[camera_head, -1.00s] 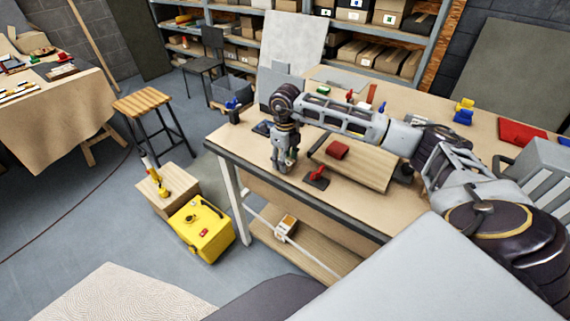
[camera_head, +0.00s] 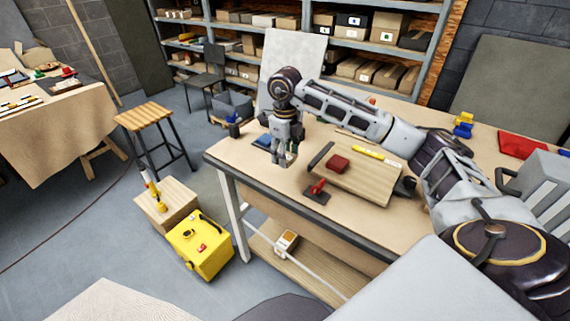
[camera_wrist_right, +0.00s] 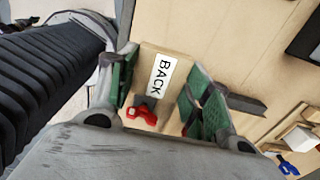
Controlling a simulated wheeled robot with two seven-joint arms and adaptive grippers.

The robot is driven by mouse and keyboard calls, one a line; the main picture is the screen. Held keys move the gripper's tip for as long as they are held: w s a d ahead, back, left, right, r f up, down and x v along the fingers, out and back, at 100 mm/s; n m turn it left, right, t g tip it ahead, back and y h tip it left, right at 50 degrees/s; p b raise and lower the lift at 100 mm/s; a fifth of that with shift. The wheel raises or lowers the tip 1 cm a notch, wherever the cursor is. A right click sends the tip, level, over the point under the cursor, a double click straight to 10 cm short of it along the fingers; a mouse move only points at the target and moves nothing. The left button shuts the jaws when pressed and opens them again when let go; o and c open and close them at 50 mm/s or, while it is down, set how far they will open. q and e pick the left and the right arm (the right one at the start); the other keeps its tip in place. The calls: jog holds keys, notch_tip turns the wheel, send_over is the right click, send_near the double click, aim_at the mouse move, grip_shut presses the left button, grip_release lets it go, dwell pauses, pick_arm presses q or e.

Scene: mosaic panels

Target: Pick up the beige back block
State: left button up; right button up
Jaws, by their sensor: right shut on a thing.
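The beige back block (camera_wrist_right: 152,62) carries a white label reading "BACK" in the right wrist view. It sits between the green finger pads of my right gripper (camera_wrist_right: 165,95), which is shut on it. In the head view my right gripper (camera_head: 285,158) points down over the left part of the workbench, and the block is mostly hidden by the fingers. My left gripper is not in view.
A wooden board (camera_head: 355,185) with a red block (camera_head: 337,163) lies right of the gripper. A red-handled clamp (camera_head: 317,188) stands near the bench's front edge. A blue-topped item (camera_head: 233,125) stands at the back left corner. Bare bench (camera_head: 245,165) lies left of the gripper.

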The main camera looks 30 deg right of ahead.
jog(key=shift+r, duration=0.65)
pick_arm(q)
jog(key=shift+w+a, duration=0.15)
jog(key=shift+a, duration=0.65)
pick_arm(e)
jog(key=shift+r, duration=0.1)
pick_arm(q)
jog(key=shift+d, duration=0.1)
